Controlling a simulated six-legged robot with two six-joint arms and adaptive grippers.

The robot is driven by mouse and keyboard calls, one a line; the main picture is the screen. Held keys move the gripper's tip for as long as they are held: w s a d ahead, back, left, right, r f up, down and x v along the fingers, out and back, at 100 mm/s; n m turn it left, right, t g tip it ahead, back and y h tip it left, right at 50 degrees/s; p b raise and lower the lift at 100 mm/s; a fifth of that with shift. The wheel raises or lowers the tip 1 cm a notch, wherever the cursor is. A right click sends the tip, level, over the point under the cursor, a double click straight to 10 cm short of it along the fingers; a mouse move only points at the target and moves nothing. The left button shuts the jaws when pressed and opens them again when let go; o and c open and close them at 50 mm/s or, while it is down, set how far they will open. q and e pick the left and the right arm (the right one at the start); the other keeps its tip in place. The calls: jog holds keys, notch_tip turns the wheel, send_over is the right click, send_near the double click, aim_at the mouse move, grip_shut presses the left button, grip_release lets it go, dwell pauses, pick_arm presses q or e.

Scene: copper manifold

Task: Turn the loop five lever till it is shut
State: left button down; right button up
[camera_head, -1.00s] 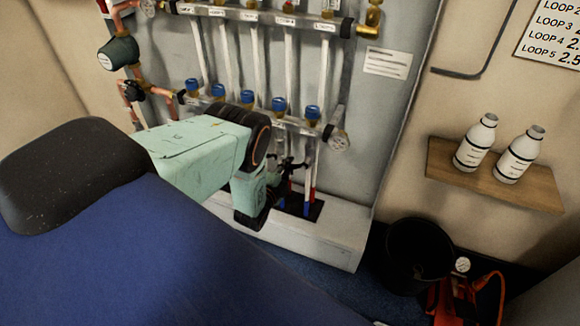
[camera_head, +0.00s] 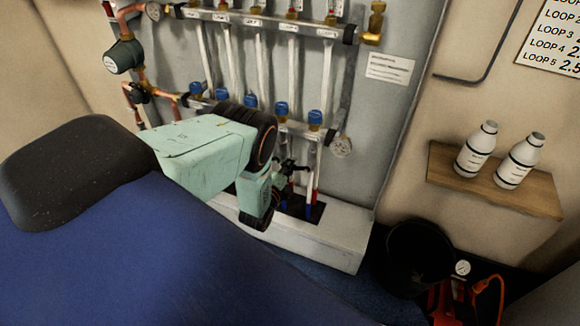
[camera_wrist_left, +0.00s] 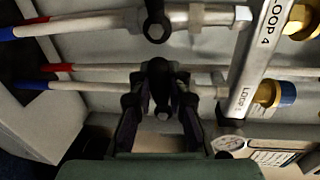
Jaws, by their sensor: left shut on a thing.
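The loop five lever (camera_wrist_left: 158,82) is a small dark handle on a pipe valve, in the left wrist view, beside the loop five label (camera_wrist_left: 236,108). My left gripper (camera_wrist_left: 160,108) is shut on it, with one dark finger on each side. The lever points toward the gripper, across the pipe. In the head view my left gripper (camera_head: 292,168) is at the lower right of the manifold, in front of the rightmost pipes, and the lever cannot be made out among the dark fingers. My right gripper is not in view.
The loop four lever (camera_wrist_left: 156,22) and its pipe lie close beside in the wrist view. Blue-capped valves (camera_head: 281,109) line the lower manifold bar above the gripper. A wooden shelf (camera_head: 540,196) with two white bottles and a black bucket (camera_head: 418,258) stand to the right.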

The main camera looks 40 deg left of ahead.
pick_arm(q)
jog(key=shift+s+a, duration=0.1)
jog(key=c, duration=1.4)
grip_release()
jog(key=shift+r, duration=0.15)
jog(key=shift+o, duration=0.6)
jog(key=v, duration=1.2)
